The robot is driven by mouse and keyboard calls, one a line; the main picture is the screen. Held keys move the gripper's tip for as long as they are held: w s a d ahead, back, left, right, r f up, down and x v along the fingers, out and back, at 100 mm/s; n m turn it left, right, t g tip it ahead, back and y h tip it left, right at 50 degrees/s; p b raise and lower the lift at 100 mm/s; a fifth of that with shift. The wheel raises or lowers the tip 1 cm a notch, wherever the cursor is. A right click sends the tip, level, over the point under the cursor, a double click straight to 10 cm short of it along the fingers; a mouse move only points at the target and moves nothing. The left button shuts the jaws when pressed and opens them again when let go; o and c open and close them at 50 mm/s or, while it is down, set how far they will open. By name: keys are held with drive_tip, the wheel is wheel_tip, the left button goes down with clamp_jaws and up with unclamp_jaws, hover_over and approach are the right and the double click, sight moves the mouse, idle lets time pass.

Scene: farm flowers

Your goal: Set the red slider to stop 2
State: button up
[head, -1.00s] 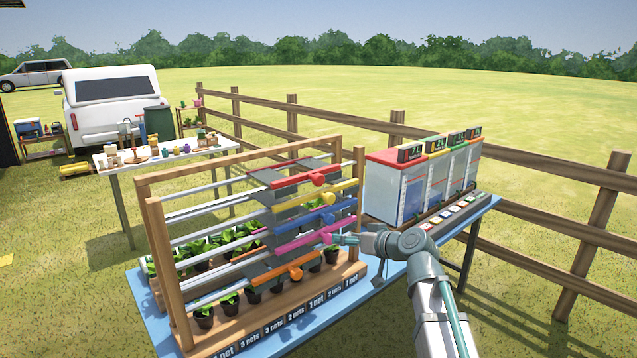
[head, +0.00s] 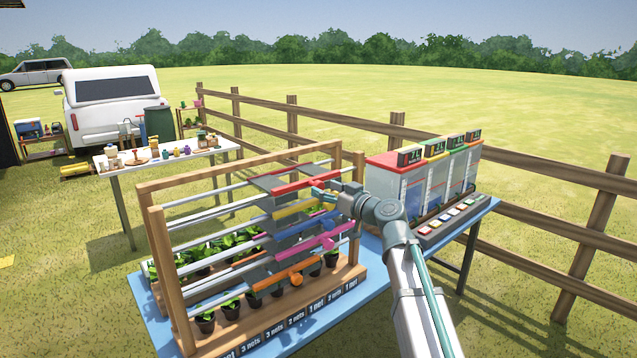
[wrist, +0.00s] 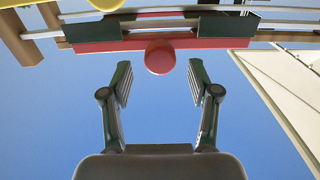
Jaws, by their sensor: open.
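The red slider (head: 297,187) is the top one on the wooden rack (head: 156,270), toward the right end of its rails. In the wrist view its red bar (wrist: 110,46) and round red knob (wrist: 160,57) are near the top middle. My gripper (head: 318,189) is at the height of the red slider, in front of it. In the wrist view my gripper (wrist: 158,85) is open, its two fingers spread to either side of the line to the knob. The knob lies just beyond the fingertips, with no contact visible. In the head view the gripper partly hides the knob.
Below are a yellow slider (head: 293,210), a blue one (head: 298,230), a pink one (head: 315,244) and an orange one (head: 283,283). Potted plants (head: 206,322) stand on the rack's base. A white box unit (head: 395,180) stands right behind my arm.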

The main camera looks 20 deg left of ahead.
sight(321, 187)
drive_tip(key=shift+p+x, duration=0.45)
drive_tip(key=shift+x, duration=1.5)
drive_tip(key=shift+c, duration=0.2)
clamp_jaws()
